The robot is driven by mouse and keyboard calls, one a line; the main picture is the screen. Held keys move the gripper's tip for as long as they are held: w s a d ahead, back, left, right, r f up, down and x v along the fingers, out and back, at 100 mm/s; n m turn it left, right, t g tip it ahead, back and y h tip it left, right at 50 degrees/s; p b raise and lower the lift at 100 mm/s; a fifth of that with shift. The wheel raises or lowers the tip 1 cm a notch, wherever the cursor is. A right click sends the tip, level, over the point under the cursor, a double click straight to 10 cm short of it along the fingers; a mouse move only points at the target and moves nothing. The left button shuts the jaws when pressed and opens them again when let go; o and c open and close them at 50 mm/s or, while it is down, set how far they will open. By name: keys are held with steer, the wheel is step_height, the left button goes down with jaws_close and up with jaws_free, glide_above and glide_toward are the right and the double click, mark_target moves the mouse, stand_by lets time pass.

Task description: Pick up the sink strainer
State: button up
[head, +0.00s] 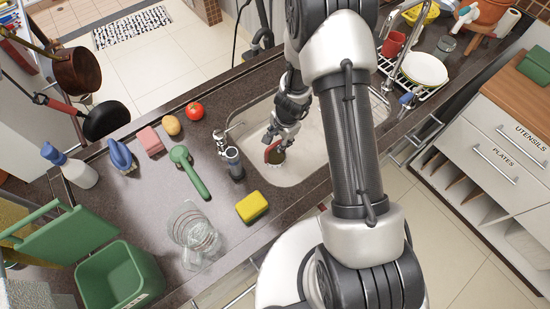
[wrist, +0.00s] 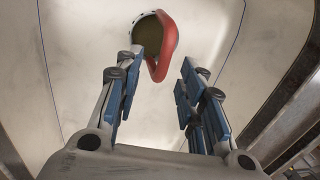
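The sink strainer (head: 274,156) is a small round piece with a red rim and a dark middle, down in the pale sink basin (head: 305,165). In the wrist view the strainer (wrist: 163,62) is tilted, its red side to the right and an olive-dark face to the left. My gripper (head: 280,138) reaches down into the sink just above it. In the wrist view the gripper (wrist: 158,78) is open and its fingers are wide apart. The strainer shows beyond the fingertips, nearer the left finger; I cannot tell whether they touch.
A yellow sponge (head: 252,207), a green brush (head: 188,170) and a glass jug (head: 195,237) stand or lie on the counter to the left. A dish rack with a white plate (head: 424,68) is at the right.

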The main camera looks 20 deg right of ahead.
mark_target(276, 144)
steer(key=shift+w+a+f+b, duration=0.2)
steer(key=shift+f+b, duration=0.2)
steer(key=shift+f, duration=0.5)
steer(key=shift+w+a+f+b, duration=0.2)
steer(key=shift+f+b, duration=0.25)
steer(key=shift+f, duration=0.4)
steer(key=shift+w+a+f+b, duration=0.1)
steer(key=shift+w+f+b, duration=0.25)
steer(key=shift+f, duration=0.55)
steer(key=shift+s, duration=0.15)
steer(key=shift+r, duration=0.1)
steer(key=shift+c, duration=0.2)
jaws_close()
